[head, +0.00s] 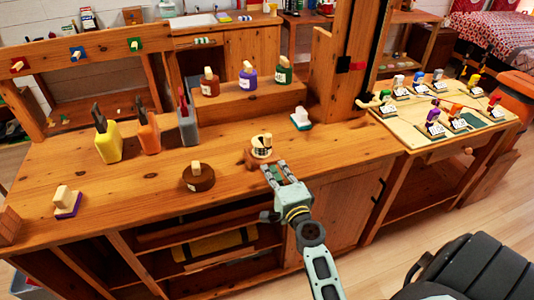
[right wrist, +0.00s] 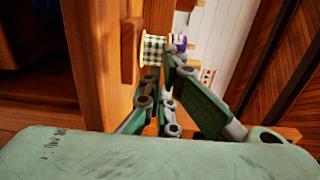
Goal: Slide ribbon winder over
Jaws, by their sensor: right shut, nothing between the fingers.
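The ribbon winder (head: 261,147) stands on the wooden workbench near its front edge, a spool on a brown wooden base. In the right wrist view its green-checked ribbon spool (right wrist: 153,49) shows beside the fingertips, with the brown base (right wrist: 130,50) to its left. My right gripper (head: 273,171) is shut and empty, on the near side of the winder at the bench's front edge. Its fingers (right wrist: 164,82) come close to the spool in the right wrist view; I cannot tell whether they touch. My left gripper is not in view.
A round brown block with a knob (head: 198,178) lies left of the winder, and a white-and-green block (head: 300,119) behind it to the right. Yellow (head: 108,142), orange (head: 148,132) and grey holders stand farther left. Three bottles stand on a raised shelf behind. Bare bench lies right of the winder.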

